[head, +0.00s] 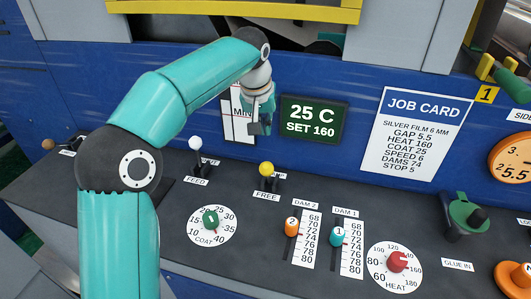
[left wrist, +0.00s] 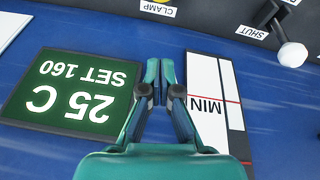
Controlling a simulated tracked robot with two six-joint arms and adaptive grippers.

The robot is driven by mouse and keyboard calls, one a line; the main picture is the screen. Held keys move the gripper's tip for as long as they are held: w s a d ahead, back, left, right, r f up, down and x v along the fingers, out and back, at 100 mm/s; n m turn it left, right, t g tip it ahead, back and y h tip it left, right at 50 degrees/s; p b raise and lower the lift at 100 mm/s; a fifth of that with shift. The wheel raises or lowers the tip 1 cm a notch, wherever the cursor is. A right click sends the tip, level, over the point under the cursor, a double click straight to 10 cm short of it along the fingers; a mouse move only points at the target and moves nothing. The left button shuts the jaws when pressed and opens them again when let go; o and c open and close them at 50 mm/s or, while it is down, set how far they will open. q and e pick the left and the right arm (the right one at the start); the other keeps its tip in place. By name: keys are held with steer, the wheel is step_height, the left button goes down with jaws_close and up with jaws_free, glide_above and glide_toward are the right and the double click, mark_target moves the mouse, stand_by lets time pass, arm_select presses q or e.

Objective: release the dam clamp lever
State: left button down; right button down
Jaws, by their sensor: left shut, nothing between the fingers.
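The yellow-knobbed lever (head: 267,168) stands on the dark console, with a FREE label (head: 267,196) in front of it. My left gripper (head: 262,126) is shut and empty, in front of the panel's lower part, above and apart from the yellow knob. Its closed fingers (left wrist: 159,68) show in the left wrist view between the green display and the MIN gauge. My right gripper is not in view.
A white-knobbed lever (head: 195,143) stands left of the yellow one; it also shows in the left wrist view (left wrist: 292,54). A green display (head: 313,118) reads 25 C. Dam sliders (head: 291,227) and a red heat knob (head: 397,261) lie to the right. The job card (head: 422,120) hangs behind.

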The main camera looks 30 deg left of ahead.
mark_target(268, 174)
arm_select(q)
steer(key=f, duration=0.2)
steer(key=s+d+f, duration=0.1)
steer(key=f, duration=0.4)
steer(key=shift+s+d, duration=0.15)
steer(key=shift+s, duration=0.1)
